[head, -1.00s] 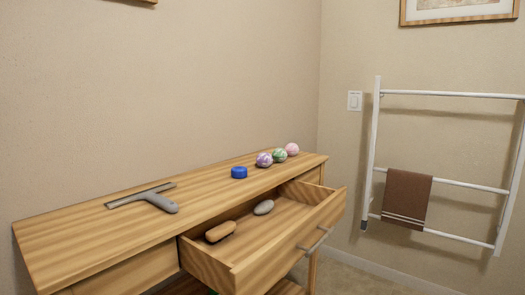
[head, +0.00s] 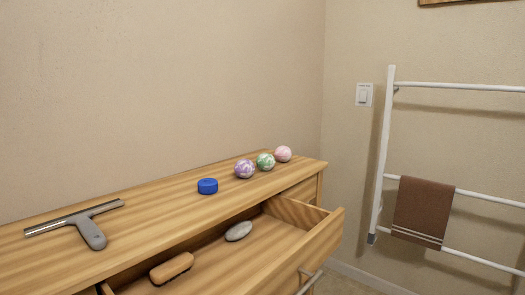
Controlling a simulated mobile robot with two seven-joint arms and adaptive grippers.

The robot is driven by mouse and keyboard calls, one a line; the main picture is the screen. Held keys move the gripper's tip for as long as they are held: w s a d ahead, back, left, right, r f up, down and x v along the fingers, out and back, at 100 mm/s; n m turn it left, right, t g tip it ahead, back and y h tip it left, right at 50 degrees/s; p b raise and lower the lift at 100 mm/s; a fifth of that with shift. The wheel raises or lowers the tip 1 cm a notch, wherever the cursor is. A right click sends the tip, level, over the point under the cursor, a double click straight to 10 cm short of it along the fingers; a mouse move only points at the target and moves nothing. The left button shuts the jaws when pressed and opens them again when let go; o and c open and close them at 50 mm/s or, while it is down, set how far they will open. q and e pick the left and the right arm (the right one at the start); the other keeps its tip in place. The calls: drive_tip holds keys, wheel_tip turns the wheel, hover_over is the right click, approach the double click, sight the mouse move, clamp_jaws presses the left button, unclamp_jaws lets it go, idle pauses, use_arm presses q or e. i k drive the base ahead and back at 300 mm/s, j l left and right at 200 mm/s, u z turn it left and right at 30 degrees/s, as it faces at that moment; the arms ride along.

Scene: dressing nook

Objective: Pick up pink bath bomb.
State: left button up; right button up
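The pink bath bomb (head: 283,154) is a small pale pink marbled ball on the dresser top (head: 150,213), near its far right end. It is the farthest of three balls in a row. A green marbled ball (head: 265,161) sits beside it, and a purple marbled ball (head: 244,169) is nearer. Neither of my grippers shows in the head view.
A blue round puck (head: 208,186) and a grey squeegee (head: 88,229) lie on the dresser top. The open drawer (head: 310,244) juts out in front, holding a wooden brush (head: 172,267) and a grey stone (head: 239,231). A white towel ladder (head: 384,150) with a brown towel (head: 422,209) stands at right.

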sight(283, 153)
drive_tip(key=i+l+u, duration=0.1)
drive_tip(key=l, duration=0.25)
drive_tip(key=i+l+u, duration=0.15)
drive_tip(key=i+l, duration=0.15)
drive_tip(key=i+l+u, duration=0.1)
drive_tip(key=l, duration=0.3)
drive_tip(key=i+l, duration=0.2)
drive_tip(key=l, duration=0.15)
drive_tip(key=i+l, duration=0.2)
drive_tip(key=l, duration=0.15)
drive_tip(key=i+l+u, duration=0.1)
drive_tip(key=l, duration=0.25)
drive_tip(key=i, duration=0.1)
